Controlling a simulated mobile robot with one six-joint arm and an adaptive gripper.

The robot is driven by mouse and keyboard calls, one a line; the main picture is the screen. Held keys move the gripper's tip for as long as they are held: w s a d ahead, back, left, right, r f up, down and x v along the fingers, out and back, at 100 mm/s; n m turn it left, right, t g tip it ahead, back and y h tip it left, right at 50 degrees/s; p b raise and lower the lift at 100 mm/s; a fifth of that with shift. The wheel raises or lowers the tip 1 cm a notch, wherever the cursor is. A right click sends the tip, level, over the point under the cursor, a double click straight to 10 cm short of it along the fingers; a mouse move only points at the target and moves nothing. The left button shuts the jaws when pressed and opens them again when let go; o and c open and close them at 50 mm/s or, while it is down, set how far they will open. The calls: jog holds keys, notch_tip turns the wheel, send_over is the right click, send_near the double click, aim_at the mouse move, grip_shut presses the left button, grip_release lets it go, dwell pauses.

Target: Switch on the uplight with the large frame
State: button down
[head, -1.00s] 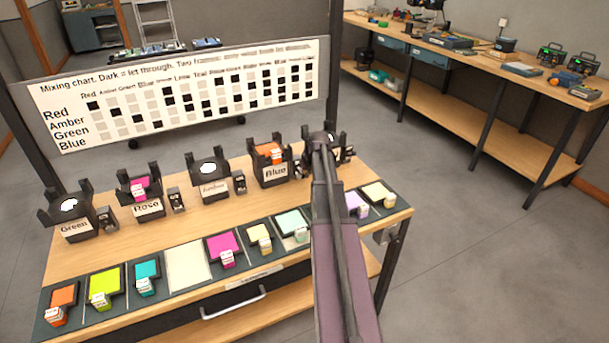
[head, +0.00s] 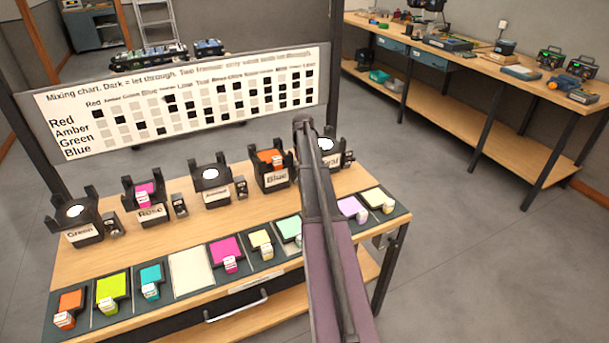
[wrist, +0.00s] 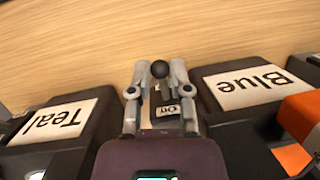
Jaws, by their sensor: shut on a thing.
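In the wrist view my gripper (wrist: 160,66) has its two fingers on either side of the round black knob (wrist: 160,70) of a small switch, shut on it. A label reading "On" (wrist: 167,111) lies just behind the knob. The switch stands between the Teal uplight (wrist: 52,121) and the Blue uplight (wrist: 243,88). In the head view the Blue uplight (head: 271,180) carries an orange frame (head: 269,158), and the Rose uplight (head: 148,214) carries a pink frame (head: 147,190). My arm hides the gripper and that switch there. I cannot tell the lever's position.
The Green uplight (head: 83,235) and a middle uplight (head: 214,193) show white tops without frames. Coloured frames, such as a lime one (head: 112,286), lie along the bench's front edge. A mixing chart (head: 180,100) stands behind. Bare wood (wrist: 150,25) lies beyond the knob.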

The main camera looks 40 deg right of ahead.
jog(key=shift+w+r+g, duration=0.2)
jog(key=shift+r+g, duration=0.05)
jog(key=shift+g, duration=0.65)
jog(key=shift+y, duration=0.3)
jog(key=c, duration=0.6)
grip_release()
jog(key=shift+o, duration=0.2)
jog(key=shift+s, duration=0.15)
